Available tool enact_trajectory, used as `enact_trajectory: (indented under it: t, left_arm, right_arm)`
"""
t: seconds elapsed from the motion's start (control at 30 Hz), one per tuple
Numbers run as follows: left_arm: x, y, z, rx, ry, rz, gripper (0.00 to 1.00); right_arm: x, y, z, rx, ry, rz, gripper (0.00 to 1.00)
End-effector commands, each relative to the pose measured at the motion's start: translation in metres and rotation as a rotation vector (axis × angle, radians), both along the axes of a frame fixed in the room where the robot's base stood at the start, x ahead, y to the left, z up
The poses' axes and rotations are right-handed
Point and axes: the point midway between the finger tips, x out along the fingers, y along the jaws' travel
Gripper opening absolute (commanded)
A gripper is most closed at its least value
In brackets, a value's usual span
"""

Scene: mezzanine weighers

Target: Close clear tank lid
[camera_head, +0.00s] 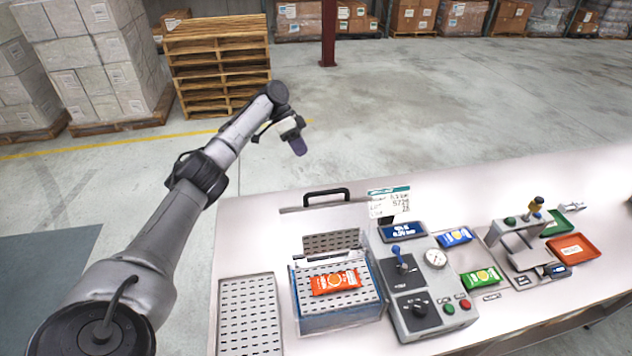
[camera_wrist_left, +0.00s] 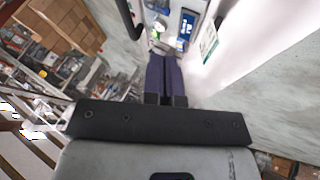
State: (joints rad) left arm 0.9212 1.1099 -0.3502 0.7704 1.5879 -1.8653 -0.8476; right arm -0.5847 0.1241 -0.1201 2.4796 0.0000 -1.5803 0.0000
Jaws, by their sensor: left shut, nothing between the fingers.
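The clear tank (camera_head: 340,318) stands on the pale bench, with an orange packet (camera_head: 336,281) on the perforated plate inside it. A black handle (camera_head: 327,196) on a thin grey strip shows behind the tank. The lid appears open and raised there, but its clear panel is hard to make out. My left gripper (camera_head: 299,147) hangs beyond the bench's back edge, above and behind the handle in the picture, apart from it. Its dark purple fingers (camera_wrist_left: 167,75) are together and empty in the left wrist view. My right gripper is not in view.
A perforated tray (camera_head: 249,318) lies left of the tank. A control box (camera_head: 424,293) with a blue lever and gauge stands close on its right, with a label card behind. Green and blue packets lie farther right. Pallets (camera_head: 218,65) stand on the floor behind.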

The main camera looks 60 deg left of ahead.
Motion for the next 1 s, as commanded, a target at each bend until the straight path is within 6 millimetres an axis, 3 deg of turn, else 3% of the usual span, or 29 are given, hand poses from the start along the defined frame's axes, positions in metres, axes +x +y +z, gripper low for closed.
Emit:
enact_trajectory:
  t: [0.43, 1.0]
  left_arm:
    - [0.017, -0.050, -0.067, -0.002, 0.006, 0.000, 0.00]
    - [0.005, -0.085, -0.067, 0.001, 0.003, 0.002, 0.00]
  right_arm:
    - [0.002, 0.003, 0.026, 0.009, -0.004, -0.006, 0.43]
    - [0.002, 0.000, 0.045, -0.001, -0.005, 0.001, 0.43]
